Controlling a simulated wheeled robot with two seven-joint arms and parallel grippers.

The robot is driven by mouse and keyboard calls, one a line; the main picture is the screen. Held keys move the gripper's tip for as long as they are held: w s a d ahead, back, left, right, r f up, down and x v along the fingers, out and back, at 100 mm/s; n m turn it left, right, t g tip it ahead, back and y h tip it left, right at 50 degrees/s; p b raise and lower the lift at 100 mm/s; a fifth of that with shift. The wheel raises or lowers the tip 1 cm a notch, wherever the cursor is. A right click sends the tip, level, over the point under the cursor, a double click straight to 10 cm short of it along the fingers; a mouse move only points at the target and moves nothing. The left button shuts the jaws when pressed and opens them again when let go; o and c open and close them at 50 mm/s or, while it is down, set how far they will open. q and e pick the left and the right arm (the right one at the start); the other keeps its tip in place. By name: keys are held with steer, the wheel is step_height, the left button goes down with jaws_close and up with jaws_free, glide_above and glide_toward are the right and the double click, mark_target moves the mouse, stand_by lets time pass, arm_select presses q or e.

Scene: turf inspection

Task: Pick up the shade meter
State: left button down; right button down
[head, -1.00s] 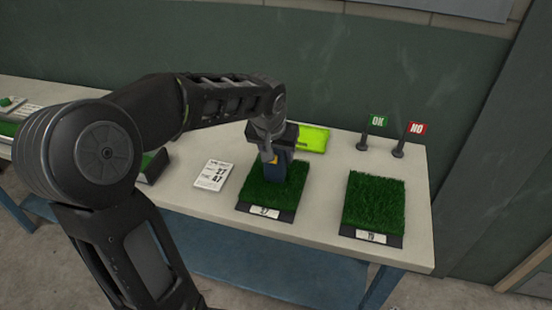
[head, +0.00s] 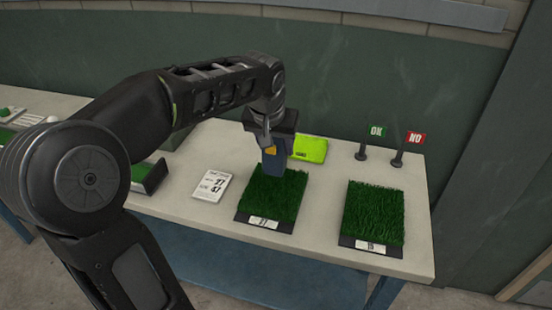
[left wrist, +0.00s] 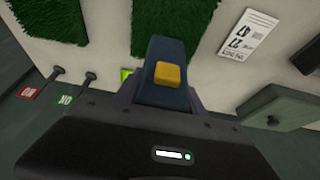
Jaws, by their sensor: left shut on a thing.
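The shade meter (head: 274,161) is a dark blue-grey block with a yellow button. My left gripper (head: 271,145) is shut on it and points down over the back part of the left turf sample (head: 271,196). The meter's lower end shows just over the grass; I cannot tell for sure whether it touches. In the left wrist view the meter (left wrist: 165,100) stands out in front of the gripper, yellow button facing the camera. The gripper's fingers are mostly hidden there. My right gripper is not in view.
A second turf sample (head: 373,213) lies at the right. A lime-green flat item (head: 310,149) is behind the meter. OK (head: 377,132) and NO (head: 415,138) flags stand at the back right. A printed card (head: 213,185) lies left of the turf on the pale table.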

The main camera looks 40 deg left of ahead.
arm_select(q)
steer(key=shift+r, duration=2)
